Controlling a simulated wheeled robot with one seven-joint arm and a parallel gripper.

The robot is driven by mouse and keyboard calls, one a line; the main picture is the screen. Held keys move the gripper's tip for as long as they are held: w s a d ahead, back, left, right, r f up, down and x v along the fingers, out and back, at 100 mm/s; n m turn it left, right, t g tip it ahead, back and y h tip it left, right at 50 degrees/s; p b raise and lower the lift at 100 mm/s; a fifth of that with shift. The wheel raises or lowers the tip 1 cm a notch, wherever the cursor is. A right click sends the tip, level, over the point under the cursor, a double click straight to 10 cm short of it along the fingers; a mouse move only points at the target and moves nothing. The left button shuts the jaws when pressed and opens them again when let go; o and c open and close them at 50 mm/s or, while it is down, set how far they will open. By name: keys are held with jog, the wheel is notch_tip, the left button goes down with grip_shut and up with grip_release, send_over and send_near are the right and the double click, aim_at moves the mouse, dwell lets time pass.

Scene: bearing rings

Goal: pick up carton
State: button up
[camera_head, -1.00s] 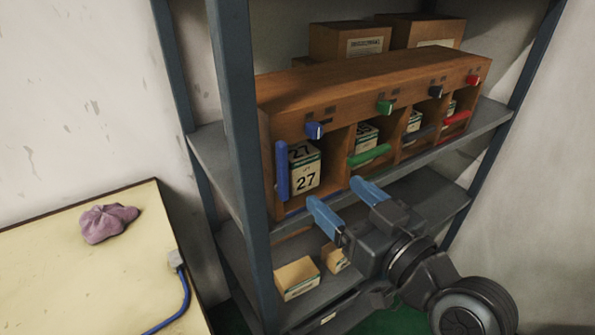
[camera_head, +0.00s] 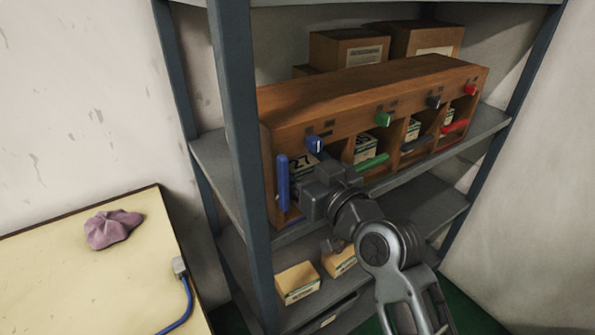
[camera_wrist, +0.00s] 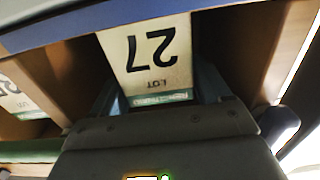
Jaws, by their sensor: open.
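A white carton marked 27 (camera_head: 299,162) stands in the leftmost compartment of the wooden rack (camera_head: 358,97) on the shelf. In the wrist view the carton (camera_wrist: 149,52) shows upside down, with a green band along one edge. My gripper (camera_wrist: 155,92) is at the mouth of that compartment, in front of the carton. Its blue fingers reach in on either side of the carton and are open. In the head view my gripper hides much of the carton and its own fingertips. I cannot tell whether the fingers touch the carton.
A blue upright handle (camera_head: 283,183) stands at the compartment's left edge. A blue knob (camera_head: 315,144) sits above it. A green bar (camera_head: 371,162) crosses the adjacent compartment. A shelf post (camera_head: 238,150) is close on the left. Small boxes (camera_head: 297,282) lie on the lower shelf.

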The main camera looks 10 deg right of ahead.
jog(key=shift+w+a, duration=0.15)
jog(key=shift+w, duration=0.35)
jog(key=c, duration=1.2)
jog(key=shift+r, duration=0.1)
jog(key=shift+c, duration=0.4)
